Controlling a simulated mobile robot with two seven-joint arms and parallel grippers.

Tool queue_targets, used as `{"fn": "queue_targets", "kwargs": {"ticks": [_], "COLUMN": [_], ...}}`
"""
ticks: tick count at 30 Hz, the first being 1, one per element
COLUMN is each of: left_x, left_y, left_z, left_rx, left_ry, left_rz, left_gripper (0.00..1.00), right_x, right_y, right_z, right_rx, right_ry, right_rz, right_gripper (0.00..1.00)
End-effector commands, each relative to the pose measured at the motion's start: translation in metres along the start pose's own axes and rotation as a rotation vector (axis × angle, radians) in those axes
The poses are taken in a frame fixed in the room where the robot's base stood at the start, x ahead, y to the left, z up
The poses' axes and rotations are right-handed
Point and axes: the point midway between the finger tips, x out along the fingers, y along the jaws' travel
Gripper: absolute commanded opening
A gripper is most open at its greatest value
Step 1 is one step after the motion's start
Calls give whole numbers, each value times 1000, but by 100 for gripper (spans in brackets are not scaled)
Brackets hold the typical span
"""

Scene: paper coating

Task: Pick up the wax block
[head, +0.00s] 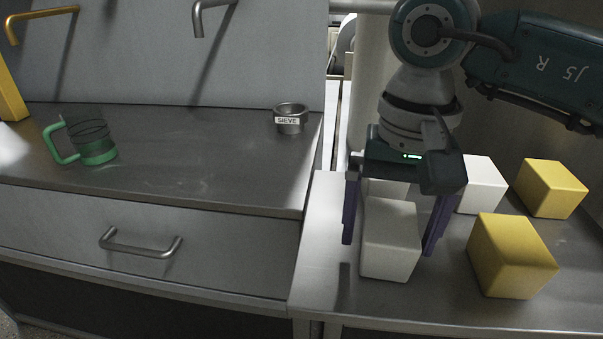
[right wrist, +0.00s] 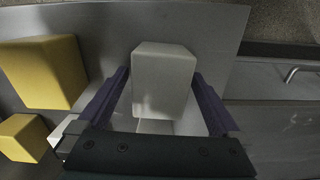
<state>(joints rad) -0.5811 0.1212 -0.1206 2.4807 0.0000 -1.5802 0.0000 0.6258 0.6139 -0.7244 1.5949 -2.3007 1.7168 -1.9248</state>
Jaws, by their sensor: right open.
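No label shows which block is wax. A white block (head: 391,240) stands at the front left of the right-hand counter. My right gripper (head: 388,243) points down over it, open, with one purple finger on each side and gaps between. In the right wrist view the white block (right wrist: 164,80) lies between and beyond the fingertips (right wrist: 161,75). Behind it is a second white block (head: 386,187), mostly hidden by my gripper. A third white block (head: 485,184) is farther right. Two yellow blocks (head: 511,257) (head: 552,188) stand at the right. My left gripper is out of view.
The left counter (head: 210,165) holds a clear green-handled jug (head: 92,142) and a small metal cup labelled SIEVE (head: 290,118). A drawer handle (head: 140,246) sticks out below. The near yellow block stands close to the right of my gripper. The counter left of the front white block is bare.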

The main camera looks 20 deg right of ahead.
Motion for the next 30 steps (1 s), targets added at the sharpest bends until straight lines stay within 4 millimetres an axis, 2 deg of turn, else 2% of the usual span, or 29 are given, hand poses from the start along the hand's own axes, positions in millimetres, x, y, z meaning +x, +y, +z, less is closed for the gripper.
{"fn": "queue_targets", "kwargs": {"ticks": [5, 30], "left_x": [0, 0], "left_y": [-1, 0], "left_z": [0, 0], "left_rx": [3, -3], "left_ry": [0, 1], "left_rz": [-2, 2], "left_gripper": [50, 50], "right_x": [0, 0], "right_y": [0, 0], "right_z": [0, 0], "right_rx": [0, 1], "right_ry": [0, 0], "right_rz": [0, 0], "right_gripper": [100, 6]}}
